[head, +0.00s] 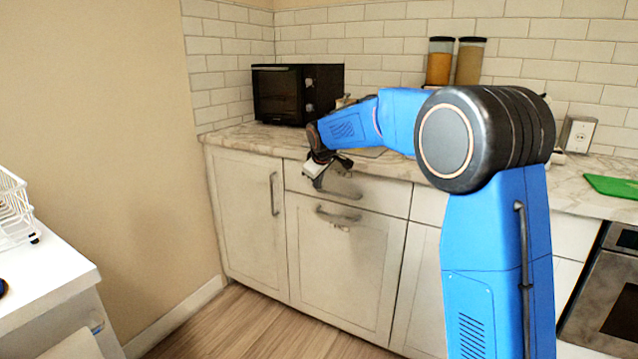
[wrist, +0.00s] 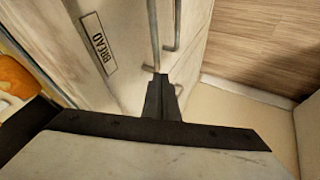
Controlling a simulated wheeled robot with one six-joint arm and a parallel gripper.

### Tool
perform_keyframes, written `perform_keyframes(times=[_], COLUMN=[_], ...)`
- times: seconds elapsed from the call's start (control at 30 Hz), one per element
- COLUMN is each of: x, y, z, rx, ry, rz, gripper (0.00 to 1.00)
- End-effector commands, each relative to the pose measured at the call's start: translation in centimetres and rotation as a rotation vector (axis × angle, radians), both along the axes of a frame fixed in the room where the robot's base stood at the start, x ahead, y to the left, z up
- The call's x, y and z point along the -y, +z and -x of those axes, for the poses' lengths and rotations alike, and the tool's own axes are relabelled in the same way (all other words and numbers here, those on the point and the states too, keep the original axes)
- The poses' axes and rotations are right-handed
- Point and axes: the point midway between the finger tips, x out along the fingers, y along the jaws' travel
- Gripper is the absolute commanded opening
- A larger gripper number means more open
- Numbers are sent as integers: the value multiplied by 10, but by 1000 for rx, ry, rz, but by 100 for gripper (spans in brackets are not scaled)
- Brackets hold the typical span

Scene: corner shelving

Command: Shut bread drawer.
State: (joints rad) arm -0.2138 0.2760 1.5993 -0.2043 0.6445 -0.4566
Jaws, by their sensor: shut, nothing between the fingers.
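The bread drawer (head: 385,193) is the pale top drawer left of the middle of the counter, with a curved metal handle. In the wrist view its front (wrist: 70,38) carries a BREAD label (wrist: 97,43). An orange-brown, bread-like item (wrist: 16,77) shows behind the front's top edge, so the drawer stands open; how far is unclear. My gripper (head: 317,180) is at the left part of the drawer front, pointing down. In the wrist view its fingers (wrist: 161,92) are together and empty, close to the handle (wrist: 154,35); contact is unclear.
A lower front (head: 335,265) with its own handle is below the drawer, and a cabinet door (head: 248,220) is to its left. A black microwave (head: 297,93) and two jars (head: 469,62) stand on the counter (head: 245,138). Wooden floor (head: 255,325) is clear in front.

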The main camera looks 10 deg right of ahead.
Motion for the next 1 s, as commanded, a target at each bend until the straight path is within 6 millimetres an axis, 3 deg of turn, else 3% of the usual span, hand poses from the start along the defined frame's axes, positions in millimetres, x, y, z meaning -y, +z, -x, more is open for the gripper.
perform_keyframes(times=[0.03,0.4,0.73,0.87,1.0], x=[1,0,7,24,48], y=[11,59,76,81,84], z=[6,44,67,101,154], rx=[6,2,-4,-16,-39], ry=[0,0,-14,-57,-121], rz=[-1,-1,-8,-34,-72], gripper=[0,0,0,0,0])
